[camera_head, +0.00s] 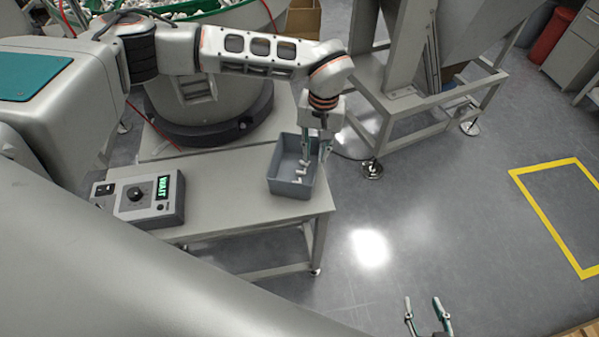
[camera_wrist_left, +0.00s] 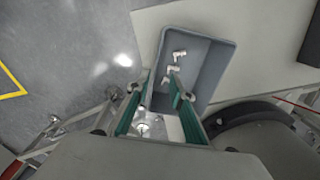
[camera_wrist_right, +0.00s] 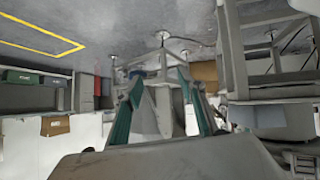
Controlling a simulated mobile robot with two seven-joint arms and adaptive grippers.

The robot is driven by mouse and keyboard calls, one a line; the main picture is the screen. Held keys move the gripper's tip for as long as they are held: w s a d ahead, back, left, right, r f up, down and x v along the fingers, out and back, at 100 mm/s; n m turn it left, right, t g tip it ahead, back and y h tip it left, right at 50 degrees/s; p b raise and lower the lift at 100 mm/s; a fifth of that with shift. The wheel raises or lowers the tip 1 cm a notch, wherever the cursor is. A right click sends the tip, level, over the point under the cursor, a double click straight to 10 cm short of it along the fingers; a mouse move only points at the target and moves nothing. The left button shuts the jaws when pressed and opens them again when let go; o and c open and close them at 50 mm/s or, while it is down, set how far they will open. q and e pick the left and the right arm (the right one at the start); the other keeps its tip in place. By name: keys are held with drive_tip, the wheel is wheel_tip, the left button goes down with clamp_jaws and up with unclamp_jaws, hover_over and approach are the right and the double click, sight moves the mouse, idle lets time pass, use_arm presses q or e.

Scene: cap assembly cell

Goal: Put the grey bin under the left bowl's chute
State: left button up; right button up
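The grey bin (camera_head: 283,186) stands upright at the right end of a grey table, with several white fittings inside. It also shows in the left wrist view (camera_wrist_left: 215,60). My left gripper (camera_head: 315,150) points down at the bin's right wall. Its fingers (camera_wrist_left: 158,82) are apart, one outside the wall and one inside; a gap shows between them, and contact cannot be told. My right gripper (camera_head: 423,302) is open and empty over the floor, far from the bin. A green-rimmed bowl (camera_head: 215,14) with white parts is at the top left. I cannot make out its chute.
A control box (camera_head: 145,197) with a green display stands on the table's left part. The bowl's round base (camera_head: 210,125) is behind the table. A metal frame (camera_head: 400,105) stands to the right. Open floor with a yellow outline (camera_head: 540,215) lies further right.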

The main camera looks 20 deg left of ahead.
use_arm(q)
wheel_tip(320, 180, down, 3)
drive_tip(key=shift+r, duration=0.1)
drive_tip(key=f, duration=0.2)
drive_tip(key=f+b, duration=0.1)
drive_tip(key=f, duration=0.1)
drive_tip(key=shift+d+f, duration=0.1)
drive_tip(key=shift+d, duration=0.15)
drive_tip(key=shift+w+f, duration=0.1)
drive_tip(key=shift+f, duration=0.35)
clamp_jaws()
